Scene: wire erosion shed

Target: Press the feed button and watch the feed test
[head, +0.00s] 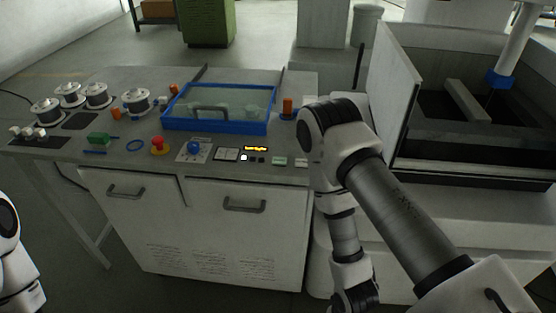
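A control strip runs along the front of the grey bench top (60,158). It has a small yellow-lit display (256,149), a white lit button (244,157) with small dark buttons beside it, a green-topped block (280,161) and a pale block (301,162). I cannot read which one is the feed button. A blue knob (193,148) on a pale plate and a red mushroom button (158,146) sit further left. My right arm hangs down right of the bench, and its gripper is beyond the bottom edge. Only a piece of my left arm shows, at lower left.
A blue-rimmed tray (217,125) with a clear lid stands behind the controls. Several wire spools (136,101) stand at the left, near a green block (99,139) and a blue ring (136,145). A large open machine tank (470,182) is at the right. Cabinet handles (245,205) protrude in front.

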